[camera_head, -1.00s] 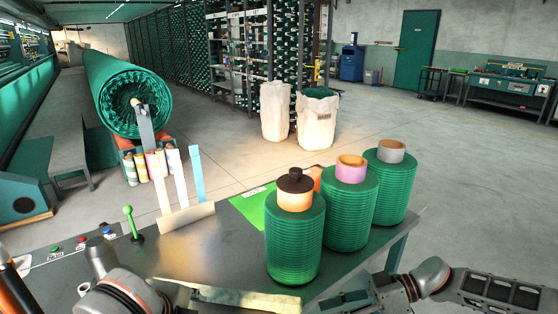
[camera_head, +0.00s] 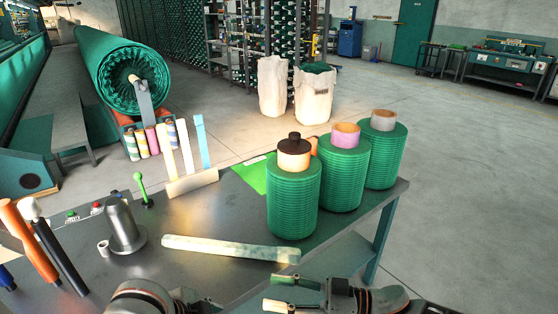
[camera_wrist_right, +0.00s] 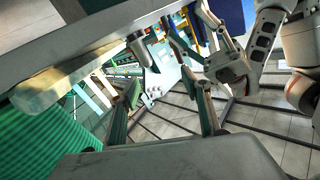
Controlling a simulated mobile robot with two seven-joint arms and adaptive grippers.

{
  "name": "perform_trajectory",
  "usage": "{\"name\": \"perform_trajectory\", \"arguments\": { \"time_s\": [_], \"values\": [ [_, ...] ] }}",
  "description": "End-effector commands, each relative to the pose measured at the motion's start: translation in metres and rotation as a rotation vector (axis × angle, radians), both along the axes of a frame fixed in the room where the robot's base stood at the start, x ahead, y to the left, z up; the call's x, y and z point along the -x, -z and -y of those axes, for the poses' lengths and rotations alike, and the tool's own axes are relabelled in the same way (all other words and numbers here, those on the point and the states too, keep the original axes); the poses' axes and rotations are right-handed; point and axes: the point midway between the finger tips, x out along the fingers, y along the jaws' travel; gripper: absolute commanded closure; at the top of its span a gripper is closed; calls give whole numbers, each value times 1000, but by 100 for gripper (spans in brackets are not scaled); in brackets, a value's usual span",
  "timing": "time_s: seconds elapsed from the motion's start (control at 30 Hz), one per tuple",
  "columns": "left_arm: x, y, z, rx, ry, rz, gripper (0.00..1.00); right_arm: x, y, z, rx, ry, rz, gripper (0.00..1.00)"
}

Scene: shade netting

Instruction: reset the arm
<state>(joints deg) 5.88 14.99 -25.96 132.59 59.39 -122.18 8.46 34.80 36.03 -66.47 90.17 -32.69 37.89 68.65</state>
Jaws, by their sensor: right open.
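My right gripper (camera_head: 273,292) is at the bottom of the head view, just off the table's front edge, its fingers pointing left. In the right wrist view its two fingers (camera_wrist_right: 165,105) stand well apart with nothing between them. A pale flat strip (camera_head: 225,247) lies on the dark table (camera_head: 190,222), behind the gripper and apart from it. My left arm (camera_head: 145,298) shows at the bottom edge of the head view, where its fingers are hidden or out of frame. Its wrist and gripper (camera_wrist_right: 225,65) seem to show in the right wrist view, too unclear to judge.
Green net rolls (camera_head: 293,200) stand on the table's right side. A grey metal cylinder (camera_head: 123,225), a green-knobbed lever (camera_head: 142,188) and orange (camera_head: 30,243) and black handles (camera_head: 60,255) stand at left. Open floor (camera_head: 465,210) lies to the right.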

Motion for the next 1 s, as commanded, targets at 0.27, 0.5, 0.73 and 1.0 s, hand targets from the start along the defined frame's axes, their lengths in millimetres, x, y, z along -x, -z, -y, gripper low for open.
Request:
{"name": "perform_trajectory", "arguments": {
  "time_s": [0.27, 0.5, 0.73, 1.0],
  "values": [
    [7, 61, 8, 239, -300, -40, 56, 4, 0, -16, -83, 343, 93, 52],
    [16, 108, -9, 373, -521, 21, 56, 9, 40, 28, 46, 666, 83, 52],
    [42, 145, -39, 444, -666, 131, 56, 51, 113, 105, 329, 899, -5, 52],
    [78, 163, -64, 485, -724, 247, 56, 129, 182, 186, 654, 983, -121, 52]
  ]
}}
